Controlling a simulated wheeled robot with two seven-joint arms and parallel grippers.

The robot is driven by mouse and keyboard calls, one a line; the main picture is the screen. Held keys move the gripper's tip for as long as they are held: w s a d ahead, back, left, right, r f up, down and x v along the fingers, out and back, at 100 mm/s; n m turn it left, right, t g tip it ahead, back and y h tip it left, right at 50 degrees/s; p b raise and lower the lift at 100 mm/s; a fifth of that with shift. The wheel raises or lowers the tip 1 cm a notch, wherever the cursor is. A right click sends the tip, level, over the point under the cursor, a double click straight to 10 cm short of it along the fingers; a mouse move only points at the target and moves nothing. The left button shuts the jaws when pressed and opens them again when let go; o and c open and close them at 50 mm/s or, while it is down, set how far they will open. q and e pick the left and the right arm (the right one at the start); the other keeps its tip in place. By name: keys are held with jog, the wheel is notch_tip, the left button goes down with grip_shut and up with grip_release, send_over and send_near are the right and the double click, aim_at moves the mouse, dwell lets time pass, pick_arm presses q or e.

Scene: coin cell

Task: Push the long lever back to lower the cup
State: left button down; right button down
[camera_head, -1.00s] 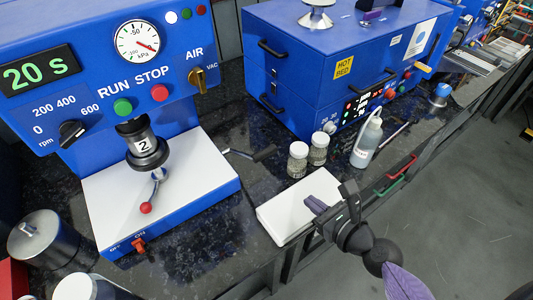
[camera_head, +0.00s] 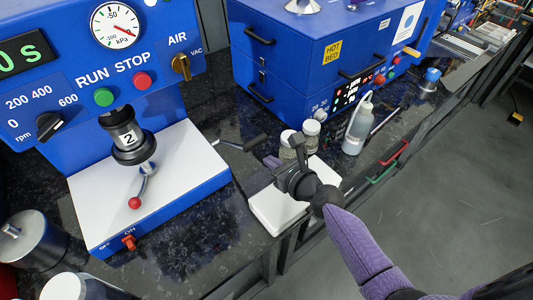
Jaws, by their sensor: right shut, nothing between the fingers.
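The blue mixing machine (camera_head: 88,103) stands at the left, with a black cup (camera_head: 132,148) marked "2" under its head, above the white base plate. A short lever with a red knob (camera_head: 135,203) hangs below the cup. A long lever with a black grip (camera_head: 255,142) sticks out to the right from behind the base. My right gripper (camera_head: 272,162) is shut and empty, just to the right of and nearer than the black grip; I cannot tell whether they touch. My left gripper is not in view.
A white pad (camera_head: 277,212) lies under my right gripper. Two small jars (camera_head: 311,132) and a wash bottle (camera_head: 358,128) stand close behind and to the right. The blue hot bed (camera_head: 290,60) fills the back. Dark counter is clear between the machine base and the pad.

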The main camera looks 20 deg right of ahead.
jog(key=shift+w+a+r, duration=0.2)
jog(key=shift+w+r, duration=0.2)
jog(key=shift+w, duration=0.15)
jog(key=shift+w+a+r, duration=0.2)
jog(key=shift+w+r, duration=0.15)
jog(key=shift+w, duration=0.15)
